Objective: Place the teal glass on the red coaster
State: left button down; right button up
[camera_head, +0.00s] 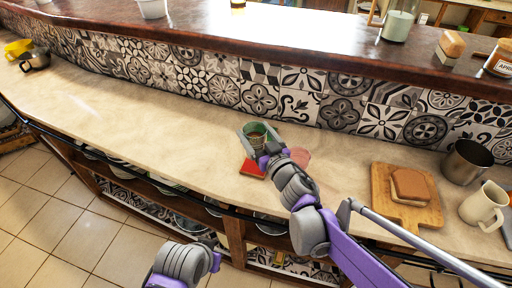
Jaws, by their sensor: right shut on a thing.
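The teal glass (256,129) is upright at the middle of the counter, near the tiled wall. My right gripper (257,138) is shut on it, with a finger on each side. The red coaster (252,169) lies on the counter just in front of the glass in the picture, partly covered by the gripper. I cannot tell whether the glass touches the counter or is held above it. Part of my left arm shows at the bottom, but its gripper is not in view.
A pink round coaster (301,157) lies right of the gripper. Farther right are a wooden board (381,183) with bread (411,186), a metal pot (467,160) and a cream jug (484,206). A raised ledge runs behind.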

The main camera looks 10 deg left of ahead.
aim_at(256, 146)
jog(key=shift+w+f, duration=0.15)
jog(key=shift+f, duration=2.3)
jog(key=shift+f+b, duration=0.15)
jog(key=shift+b, duration=0.2)
jog(key=o, duration=1.3)
jog(key=shift+f, duration=0.1)
jog(key=shift+o, duration=0.9)
jog(key=shift+r, duration=0.4)
jog(key=v, duration=1.2)
jog(key=shift+f, duration=0.15)
